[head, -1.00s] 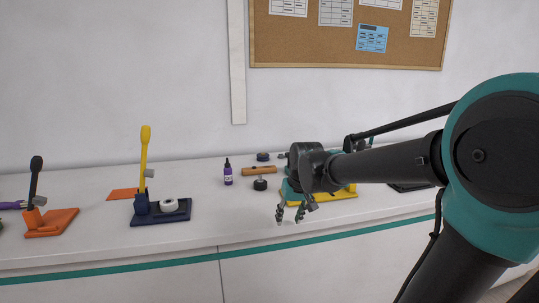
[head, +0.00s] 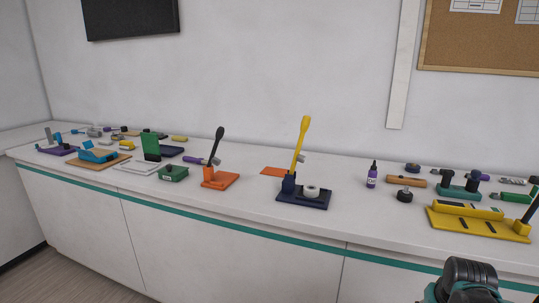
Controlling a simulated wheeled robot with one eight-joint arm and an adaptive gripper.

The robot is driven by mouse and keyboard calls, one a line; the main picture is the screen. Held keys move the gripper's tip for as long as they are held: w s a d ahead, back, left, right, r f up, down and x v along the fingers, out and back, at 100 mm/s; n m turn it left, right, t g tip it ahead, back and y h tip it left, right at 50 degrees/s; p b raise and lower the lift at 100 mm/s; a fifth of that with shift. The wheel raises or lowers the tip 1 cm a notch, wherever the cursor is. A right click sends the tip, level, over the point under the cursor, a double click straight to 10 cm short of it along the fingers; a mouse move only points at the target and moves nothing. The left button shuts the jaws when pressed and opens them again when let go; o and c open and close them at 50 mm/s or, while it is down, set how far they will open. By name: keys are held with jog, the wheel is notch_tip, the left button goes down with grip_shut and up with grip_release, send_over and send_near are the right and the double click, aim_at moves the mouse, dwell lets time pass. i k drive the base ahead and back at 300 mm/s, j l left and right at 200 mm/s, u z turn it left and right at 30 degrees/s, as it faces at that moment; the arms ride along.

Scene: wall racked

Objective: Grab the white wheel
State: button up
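The white wheel (head: 311,191) is a small white ring with a hole in its middle. It lies flat on a dark blue base (head: 303,203) on the counter, beside the upright yellow lever (head: 301,142). Nothing of mine touches it. Only a dark and teal part of my arm shows, at the bottom right edge of the head view, well to the right of the wheel and nearer the camera. My gripper's fingers are out of the picture.
An orange base with a black lever (head: 216,170) stands left of the blue base. A purple bottle (head: 371,177), a black knob (head: 404,195) and a yellow fixture (head: 475,220) stand to its right. The counter front (head: 240,248) has a teal stripe.

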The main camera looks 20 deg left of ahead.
aim_at(309, 190)
jog(key=u, duration=0.95)
